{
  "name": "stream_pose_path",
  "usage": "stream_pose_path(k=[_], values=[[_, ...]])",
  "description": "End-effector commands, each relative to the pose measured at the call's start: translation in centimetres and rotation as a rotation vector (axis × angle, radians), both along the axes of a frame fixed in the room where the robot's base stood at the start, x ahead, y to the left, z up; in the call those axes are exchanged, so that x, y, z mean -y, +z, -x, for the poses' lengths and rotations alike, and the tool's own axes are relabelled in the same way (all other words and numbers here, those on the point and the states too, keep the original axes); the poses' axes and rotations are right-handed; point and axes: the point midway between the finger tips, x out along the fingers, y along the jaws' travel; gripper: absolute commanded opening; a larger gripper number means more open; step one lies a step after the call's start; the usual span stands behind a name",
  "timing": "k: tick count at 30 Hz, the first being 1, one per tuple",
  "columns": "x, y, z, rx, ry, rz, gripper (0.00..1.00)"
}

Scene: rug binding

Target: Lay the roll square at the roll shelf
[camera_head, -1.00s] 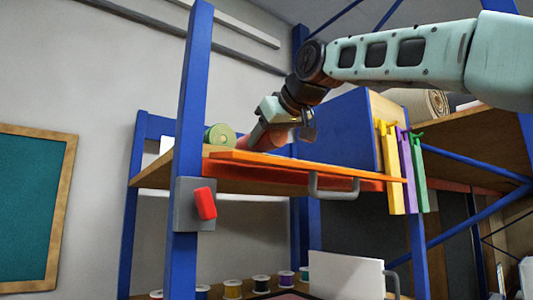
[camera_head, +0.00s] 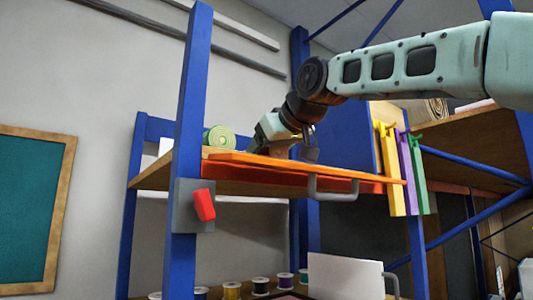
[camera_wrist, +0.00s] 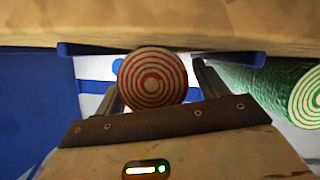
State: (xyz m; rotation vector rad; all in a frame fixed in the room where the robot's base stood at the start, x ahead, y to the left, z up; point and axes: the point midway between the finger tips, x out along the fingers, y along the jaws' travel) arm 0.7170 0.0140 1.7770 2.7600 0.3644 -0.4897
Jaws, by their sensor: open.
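The roll (camera_wrist: 152,77), with a red and cream spiral end, lies between the spread fingers of my gripper (camera_wrist: 158,62) in the wrist view. My gripper (camera_head: 291,150) is open, low over the roll shelf (camera_head: 185,183) in the head view. There the red roll is hidden behind my gripper and the shelf's front edge. I cannot tell whether the fingers touch the roll or how square it lies.
A green roll (camera_head: 219,138) lies on the shelf to the left of my gripper; it also shows in the wrist view (camera_wrist: 290,90). A blue post (camera_head: 187,130) stands in front. An orange board (camera_head: 300,170) with a grey handle runs along the shelf front. Coloured strips (camera_head: 391,165) hang at right.

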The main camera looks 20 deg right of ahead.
Motion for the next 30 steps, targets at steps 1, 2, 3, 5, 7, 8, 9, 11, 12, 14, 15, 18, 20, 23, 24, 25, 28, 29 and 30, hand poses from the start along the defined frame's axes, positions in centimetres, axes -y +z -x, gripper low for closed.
stream_pose_path(k=[1,2,3,5,7,8,9,11,12,14,15,18,20,23,24,25,28,29,30], values=[[0.1,0.1,0.5,0.003,0.000,-0.001,0.72],[0.2,0.2,0.9,0.002,0.000,0.000,0.72],[0.3,0.4,1.5,0.004,-0.001,-0.002,0.72],[0.5,0.8,2.6,0.005,0.000,-0.002,0.72],[0.8,1.4,3.9,0.006,-0.001,-0.002,0.72],[0.9,1.6,4.5,0.006,0.000,-0.001,0.72],[1.1,1.9,5.3,0.006,0.000,-0.001,0.72],[1.4,2.4,6.4,0.006,0.000,0.000,0.72],[1.5,2.7,7.1,0.004,-0.001,-0.001,0.72],[1.7,3.1,8.1,0.004,0.000,-0.001,0.72],[1.8,3.4,8.6,0.005,0.000,-0.001,0.72],[2.0,3.9,9.7,0.003,0.000,-0.002,0.72],[2.1,4.0,10.1,0.001,0.000,-0.001,0.72],[2.2,4.2,10.5,0.001,0.000,0.000,0.72],[2.2,4.3,10.6,0.001,0.000,0.000,0.72],[2.2,4.3,10.6,0.001,0.000,0.000,0.72],[2.2,4.3,10.6,0.001,0.000,0.000,0.72],[2.2,4.3,10.6,0.001,0.000,0.000,0.72],[2.2,4.3,10.6,0.001,0.000,0.000,0.72]])
